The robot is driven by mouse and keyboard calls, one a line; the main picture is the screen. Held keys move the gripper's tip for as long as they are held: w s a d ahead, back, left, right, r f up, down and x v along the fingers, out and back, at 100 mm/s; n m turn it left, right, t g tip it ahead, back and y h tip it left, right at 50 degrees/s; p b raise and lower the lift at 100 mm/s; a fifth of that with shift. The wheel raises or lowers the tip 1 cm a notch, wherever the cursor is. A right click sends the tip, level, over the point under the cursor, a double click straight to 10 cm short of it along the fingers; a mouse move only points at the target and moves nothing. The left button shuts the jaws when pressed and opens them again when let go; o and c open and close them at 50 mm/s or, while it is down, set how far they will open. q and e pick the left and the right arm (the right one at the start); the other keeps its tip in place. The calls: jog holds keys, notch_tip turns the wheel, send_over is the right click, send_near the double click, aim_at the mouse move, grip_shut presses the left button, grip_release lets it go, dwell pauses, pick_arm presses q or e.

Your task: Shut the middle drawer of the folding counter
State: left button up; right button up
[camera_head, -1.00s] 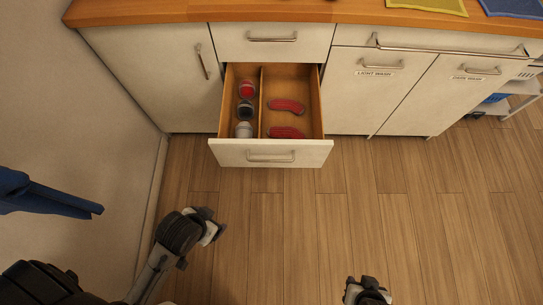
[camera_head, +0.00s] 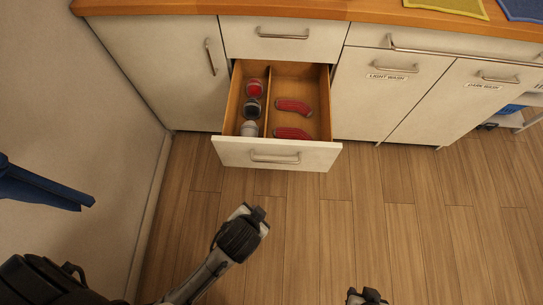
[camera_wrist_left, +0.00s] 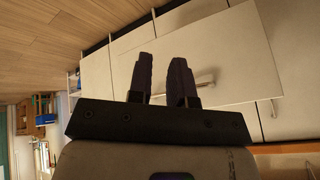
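The middle drawer (camera_head: 225,148) of the counter is pulled well out, below a shut top drawer (camera_head: 284,38). Its white front has a bar handle (camera_head: 275,157). My left gripper (camera_head: 258,214) is in front of and below the drawer front, apart from it in the head view. In the left wrist view its two dark fingers (camera_wrist_left: 162,80) are parted with nothing between them; a white front (camera_wrist_left: 225,55) with a handle (camera_wrist_left: 203,81) lies behind them. My right gripper (camera_head: 367,296) is at the bottom edge, partly cut off; its opening is unclear.
The drawer holds several jars (camera_head: 252,108) in the left compartment and red items (camera_head: 294,106) in the right. A hinged door (camera_head: 165,75) is left of it, "light wash" and "dark wash" fronts (camera_head: 390,95) right. The wooden floor (camera_head: 340,220) before the drawer is clear.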

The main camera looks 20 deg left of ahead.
pick_arm(q)
jog(key=shift+w+d+m+t+y, duration=0.45)
jog(key=shift+w+m+t+y, duration=0.35)
jog(key=shift+m+y, duration=0.2)
jog(key=shift+c, duration=1.4)
jog(key=w+r+m+t+y, duration=0.1)
jog(key=m, duration=0.1)
jog(key=w+r+m+t, duration=0.1)
jog(key=m+t, duration=0.1)
jog(key=w+r+m+t+y, duration=0.1)
jog(key=r+t, duration=0.1)
jog(key=shift+m+y, duration=0.3)
jog(key=shift+m, duration=0.1)
grip_shut()
jog(key=m+t+b, duration=0.1)
jog(key=m+b, duration=0.1)
jog(key=b, duration=0.2)
send_near(271, 149)
jog(key=x, duration=0.5)
jog(key=shift+f, duration=0.35)
jog(key=shift+w+a+r+b, duration=0.1)
jog(key=shift+w+a+b, duration=0.15)
jog(key=shift+w, duration=0.2)
jog(key=shift+w+a+b, duration=0.1)
jog(key=shift+w+b, duration=0.1)
jog(key=shift+w, duration=0.25)
jog(key=shift+w, duration=0.1)
